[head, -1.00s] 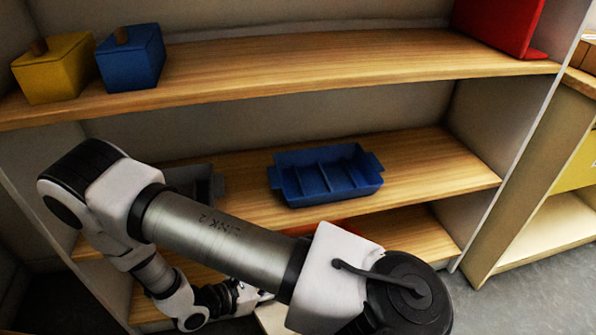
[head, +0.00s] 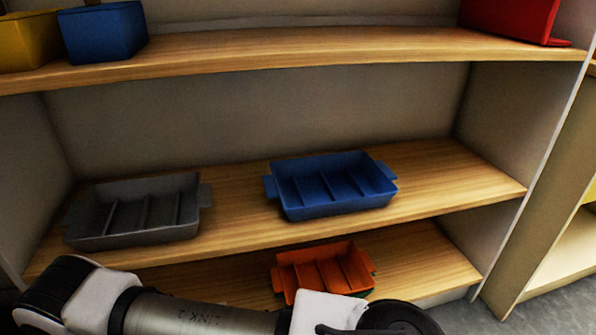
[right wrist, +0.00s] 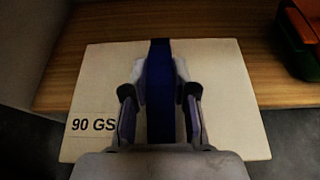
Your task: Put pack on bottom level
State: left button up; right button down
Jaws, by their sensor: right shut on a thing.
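The pack (right wrist: 222,75) is a flat, cream-coloured parcel with "90 GS" printed at its left corner and a dark blue band (right wrist: 159,55) across its middle. My right gripper (right wrist: 160,95) is shut on it at the band, one finger on each side. The pack's far part is over the wooden bottom level (right wrist: 270,70) and its near part is over the dark floor. I cannot tell whether it touches the wood. The bottom level (head: 425,255) also shows in the head view, where the pack and both grippers are out of sight.
An orange tray (head: 322,270) sits on the bottom level; its corner shows in the right wrist view (right wrist: 300,25) beside something green. A grey tray (head: 140,235) and a blue tray (head: 332,200) stand on the shelf above. Blue (head: 104,32), yellow and red containers are on top.

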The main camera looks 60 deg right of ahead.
jog(key=shift+s+d+r, duration=0.1)
jog(key=shift+d, duration=0.65)
jog(key=shift+w+d, duration=0.15)
jog(key=shift+w, duration=0.2)
jog(key=w+d+f+b, duration=0.1)
jog(key=w+d+b, duration=0.1)
jog(key=w+b, duration=0.1)
jog(key=w+d+f+b, duration=0.2)
jog(key=w+d+b, duration=0.1)
jog(key=w+b, duration=0.1)
jog(key=w+d+f+b, duration=0.2)
jog(key=w+d+b, duration=0.1)
jog(key=w, duration=0.3)
jog(key=shift+f+b, duration=0.15)
jog(key=shift+b, duration=0.25)
jog(key=c, duration=1.3)
grip_release()
jog(key=shift+f, duration=0.1)
jog(key=shift+c, duration=0.2)
jog(key=o, duration=0.4)
